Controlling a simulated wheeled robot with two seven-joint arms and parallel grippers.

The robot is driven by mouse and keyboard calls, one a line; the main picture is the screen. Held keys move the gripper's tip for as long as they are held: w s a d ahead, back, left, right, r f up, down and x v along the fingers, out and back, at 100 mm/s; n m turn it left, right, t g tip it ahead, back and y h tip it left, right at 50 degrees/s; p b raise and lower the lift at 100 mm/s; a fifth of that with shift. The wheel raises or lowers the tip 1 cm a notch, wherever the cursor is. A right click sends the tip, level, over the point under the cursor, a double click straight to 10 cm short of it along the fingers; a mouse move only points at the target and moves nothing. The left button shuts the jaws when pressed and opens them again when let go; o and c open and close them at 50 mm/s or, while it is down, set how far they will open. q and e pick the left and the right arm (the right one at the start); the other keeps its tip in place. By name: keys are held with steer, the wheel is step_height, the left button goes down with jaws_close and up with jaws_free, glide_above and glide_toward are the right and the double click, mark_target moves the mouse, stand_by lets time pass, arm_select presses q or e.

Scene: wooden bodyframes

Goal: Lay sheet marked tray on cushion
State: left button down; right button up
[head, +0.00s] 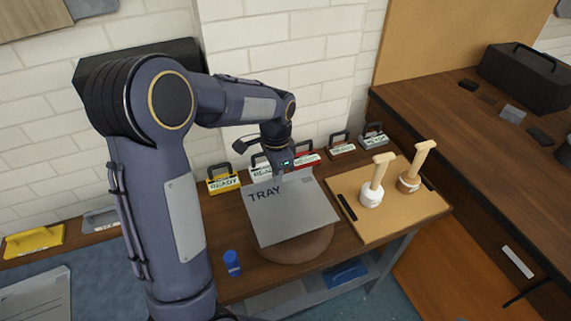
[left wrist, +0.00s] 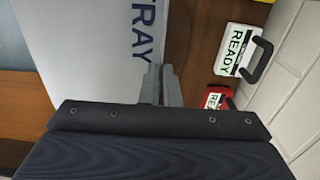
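The grey sheet marked TRAY (head: 290,213) lies over a round brown cushion (head: 297,247), whose front edge shows below it. I cannot tell how much of the sheet touches the cushion. My left gripper (head: 284,169) is at the sheet's far edge, with its fingers close together on that edge. In the left wrist view, the fingers (left wrist: 160,82) meet the edge of the sheet (left wrist: 95,55) beside the printed word. My right gripper is not in view.
A yellow READY block (head: 223,180) and several other handled blocks stand along the wall behind. A blue cylinder (head: 232,263) stands left of the cushion. A board (head: 385,220) with two wooden-handled tools lies to the right.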

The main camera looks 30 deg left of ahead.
mark_target(281, 187)
arm_select(q)
steer(key=f+b, duration=0.2)
steer(key=f, duration=0.1)
steer(key=w+f+b, duration=0.1)
steer(key=b, duration=0.1)
steer(key=shift+d+f, duration=0.2)
steer(key=shift+f, duration=0.15)
steer(key=shift+f+b, duration=0.5)
steer(key=shift+f, duration=0.4)
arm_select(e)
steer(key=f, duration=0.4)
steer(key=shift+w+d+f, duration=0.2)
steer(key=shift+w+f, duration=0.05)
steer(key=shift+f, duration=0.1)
arm_select(q)
steer(key=shift+f, duration=0.2)
stand_by(0.4)
steer(key=c, duration=1.6)
jaws_free()
steer(key=shift+o, duration=0.3)
